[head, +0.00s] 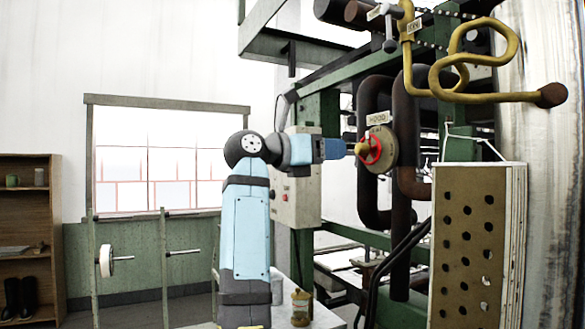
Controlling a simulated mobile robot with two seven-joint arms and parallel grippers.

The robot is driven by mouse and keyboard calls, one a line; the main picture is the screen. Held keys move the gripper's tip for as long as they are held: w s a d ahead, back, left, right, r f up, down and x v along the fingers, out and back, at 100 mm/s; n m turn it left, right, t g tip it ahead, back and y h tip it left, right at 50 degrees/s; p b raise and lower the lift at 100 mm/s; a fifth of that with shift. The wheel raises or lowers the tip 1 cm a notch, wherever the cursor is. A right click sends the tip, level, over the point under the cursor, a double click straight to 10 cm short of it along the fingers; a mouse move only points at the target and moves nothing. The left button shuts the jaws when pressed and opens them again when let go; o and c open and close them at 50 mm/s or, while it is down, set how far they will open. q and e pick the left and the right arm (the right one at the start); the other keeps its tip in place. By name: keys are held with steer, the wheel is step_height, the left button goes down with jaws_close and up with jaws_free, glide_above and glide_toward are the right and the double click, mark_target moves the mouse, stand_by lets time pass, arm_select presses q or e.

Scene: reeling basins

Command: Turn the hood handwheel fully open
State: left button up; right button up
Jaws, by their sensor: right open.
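The hood handwheel (376,149) is a small red wheel in front of a round tan plate (384,158), under a tag that reads HOOD (378,118). A brass-coloured piece shows at its left side. My right gripper (351,148) is at the wheel's left side, at the end of my blue and grey arm, pointing right toward the wheel. It is open, but its fingers are small and I cannot tell whether they touch the wheel. My left gripper is not in view.
Dark pipes (403,130) stand behind and right of the wheel. A yellow bent pipe (470,95) hangs at upper right. A perforated brown panel (464,245) stands at lower right. A grey control box (298,185) is behind my arm. A small bottle (300,307) stands below.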

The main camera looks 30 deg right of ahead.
mark_target(358, 149)
steer(key=d, duration=0.6)
steer(key=shift+s+d+r+b, duration=0.25)
steer(key=shift+s+d+b, duration=0.05)
steer(key=shift+s+d, duration=0.1)
